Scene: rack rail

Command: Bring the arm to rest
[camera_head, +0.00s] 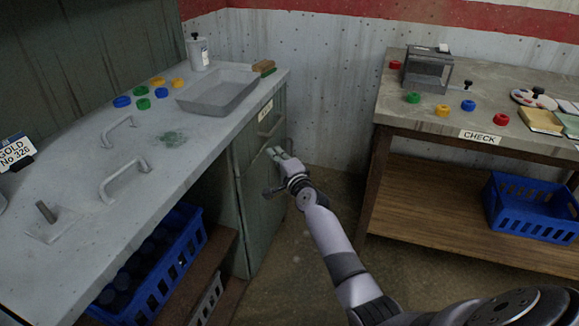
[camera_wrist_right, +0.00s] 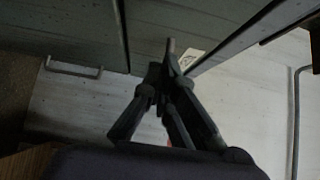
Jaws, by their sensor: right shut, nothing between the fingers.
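My right arm (camera_head: 331,236) reaches forward from the lower right in the head view. Its gripper (camera_head: 277,154) is in front of the grey-green cabinet (camera_head: 258,205) at the end of the left workbench. The gripper is shut and holds nothing. In the right wrist view the two dark fingers (camera_wrist_right: 168,72) meet near the middle, with grey panels beyond. I cannot tell whether the fingertips touch the cabinet front. My left gripper is not in view.
The left bench (camera_head: 80,200) carries a grey tray (camera_head: 218,92), coloured rings and a white bottle (camera_head: 199,53). Floor between is clear.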

